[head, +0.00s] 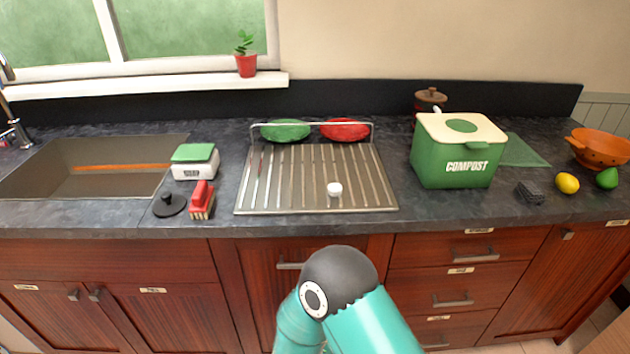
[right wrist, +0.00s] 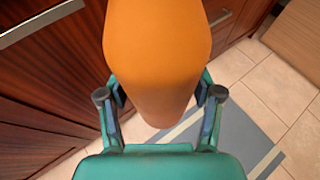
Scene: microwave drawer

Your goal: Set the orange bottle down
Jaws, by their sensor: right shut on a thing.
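The orange bottle (right wrist: 158,50) fills the upper middle of the right wrist view. My right gripper (right wrist: 160,98) is shut on it, with one finger on each side. The bottle is held in front of the wooden cabinet fronts, with the tiled floor visible beyond it. Its far end is cut off by the top of the picture. In the head view a teal arm of mine shows at the bottom centre, and neither the bottle nor a gripper is visible there. My left gripper is not in view.
The dark countertop (head: 330,228) holds a metal drying rack (head: 250,196) with a small white item (head: 334,188), a green compost bin (head: 430,160), a scale (head: 194,170), a red brush (head: 201,196) and a sink (head: 40,178) at left. Bare counter lies between rack and bin.

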